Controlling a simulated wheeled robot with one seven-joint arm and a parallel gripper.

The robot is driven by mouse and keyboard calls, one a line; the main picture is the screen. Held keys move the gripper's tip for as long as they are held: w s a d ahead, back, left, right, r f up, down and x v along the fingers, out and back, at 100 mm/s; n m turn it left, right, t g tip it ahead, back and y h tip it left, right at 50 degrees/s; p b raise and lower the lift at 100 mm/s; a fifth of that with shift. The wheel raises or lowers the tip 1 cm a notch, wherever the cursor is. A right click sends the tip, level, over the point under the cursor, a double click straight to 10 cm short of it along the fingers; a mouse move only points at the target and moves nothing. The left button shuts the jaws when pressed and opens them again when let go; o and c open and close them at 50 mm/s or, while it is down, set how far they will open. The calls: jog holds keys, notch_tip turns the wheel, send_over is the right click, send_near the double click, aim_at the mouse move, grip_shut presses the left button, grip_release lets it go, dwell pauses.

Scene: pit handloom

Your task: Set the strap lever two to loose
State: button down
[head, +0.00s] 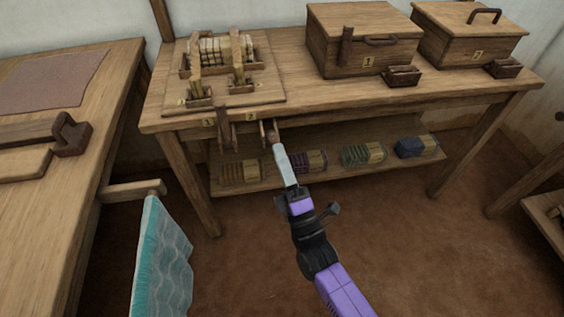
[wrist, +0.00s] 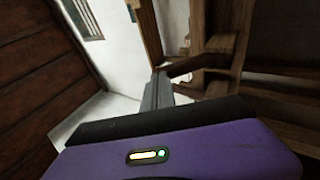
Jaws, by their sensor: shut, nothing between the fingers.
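Two dark wooden levers hang at the front edge of the back table, each beside a small number plate. The right one, which I take to be strap lever two (head: 268,133), has a plate that seems to read 2. My gripper (head: 279,150) is shut and empty, with its grey fingertips at the lower end of this lever. In the wrist view the fingers (wrist: 158,90) meet the end of a brown wooden bar (wrist: 195,65), likely this lever. I cannot tell whether they touch. The other lever (head: 226,128) hangs to the left.
The back table (head: 310,100) carries a rack with upright pale pieces (head: 194,75) and two wooden chests (head: 360,50). Folded cloths (head: 310,162) lie on the shelf below. A teal cloth (head: 160,260) hangs on a rail at left.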

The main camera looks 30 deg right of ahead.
jog(key=w+r+g+p, duration=0.1)
jog(key=r+g+p, duration=0.1)
jog(key=p, duration=0.4)
jog(key=w+d+r+m+g+p, duration=0.1)
jog(key=r+g+p, duration=0.1)
jog(key=p, duration=0.3)
jog(key=w+r+m+g+p, duration=0.1)
jog(key=w+r+g+p, duration=0.1)
jog(key=p, duration=0.4)
jog(key=shift+d+p, duration=0.3)
jog(key=shift+p, duration=0.05)
jog(key=shift+w+g+p, duration=0.35)
jog(key=shift+g+p, duration=0.05)
jog(key=shift+p, duration=0.15)
jog(key=shift+w+d+r+p, duration=0.15)
jog(key=shift+w+r+p, duration=0.15)
jog(key=shift+w+p, duration=0.35)
jog(key=shift+w+d+r+p, duration=0.1)
jog(key=shift+w+d+p, duration=0.1)
jog(key=shift+w+p, duration=0.25)
jog(key=shift+w+d+r+p, duration=0.1)
jog(key=shift+w+d+p, duration=0.1)
jog(key=shift+w+p, duration=0.25)
jog(key=shift+w+r, duration=0.1)
jog(key=shift+w, duration=0.2)
